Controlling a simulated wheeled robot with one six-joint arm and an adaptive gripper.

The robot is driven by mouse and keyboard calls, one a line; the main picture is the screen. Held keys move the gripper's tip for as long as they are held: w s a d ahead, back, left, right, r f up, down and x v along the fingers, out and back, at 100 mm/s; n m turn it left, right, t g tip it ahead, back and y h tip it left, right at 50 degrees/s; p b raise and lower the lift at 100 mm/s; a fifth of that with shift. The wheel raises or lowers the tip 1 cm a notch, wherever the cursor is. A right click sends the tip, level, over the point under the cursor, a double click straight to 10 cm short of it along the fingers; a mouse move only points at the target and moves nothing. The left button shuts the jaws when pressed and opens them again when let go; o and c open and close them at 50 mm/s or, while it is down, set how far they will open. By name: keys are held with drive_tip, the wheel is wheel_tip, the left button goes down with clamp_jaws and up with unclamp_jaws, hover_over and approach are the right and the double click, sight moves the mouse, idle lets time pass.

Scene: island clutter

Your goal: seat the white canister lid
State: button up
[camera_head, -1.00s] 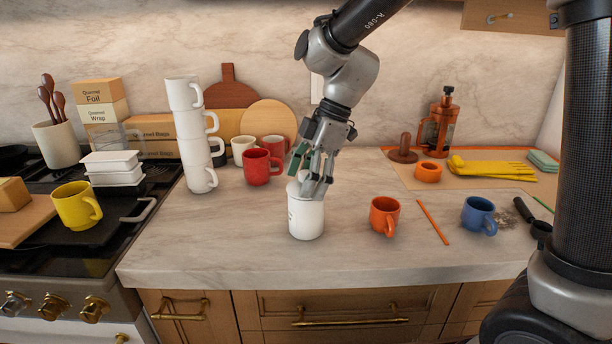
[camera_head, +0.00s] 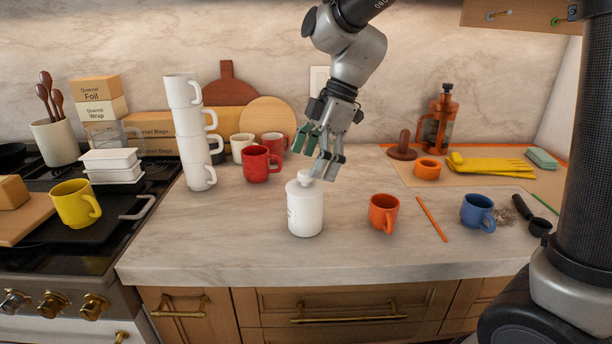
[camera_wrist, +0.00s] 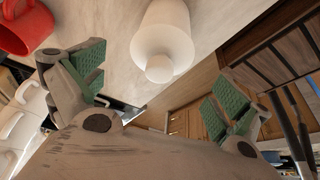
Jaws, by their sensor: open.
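The white canister (camera_head: 305,212) stands upright on the marble counter near its front edge. Its white lid (camera_head: 305,184), with a round knob, sits on top of the canister and looks level; whether it is fully pressed down I cannot tell. My gripper (camera_head: 322,158) is open and empty, above and slightly right of the lid, apart from it. In the wrist view the canister (camera_wrist: 164,30) and the lid's knob (camera_wrist: 159,68) show between and beyond the green finger pads, touching neither.
An orange mug (camera_head: 383,212), an orange stick (camera_head: 432,219) and a blue mug (camera_head: 478,212) lie to the right. A tall stack of white cups (camera_head: 190,135) and a red mug (camera_head: 257,165) stand behind left. Counter around the canister is clear.

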drive_tip(key=v, duration=0.8)
drive_tip(key=s+d+f+m+t+h, duration=0.1)
drive_tip(key=s+d+m+t, duration=0.1)
drive_tip(key=s+d+m, duration=0.4)
drive_tip(key=s+d+f+m+t+h, duration=0.1)
drive_tip(key=s+d+m, duration=0.4)
drive_tip(key=d, duration=0.8)
drive_tip(key=s+d+f+m+t+h, duration=0.2)
drive_tip(key=s+d+m, duration=0.4)
drive_tip(key=d+m, duration=0.3)
drive_tip(key=shift+s+d+m+t, duration=0.3)
drive_tip(key=shift+m, duration=0.2)
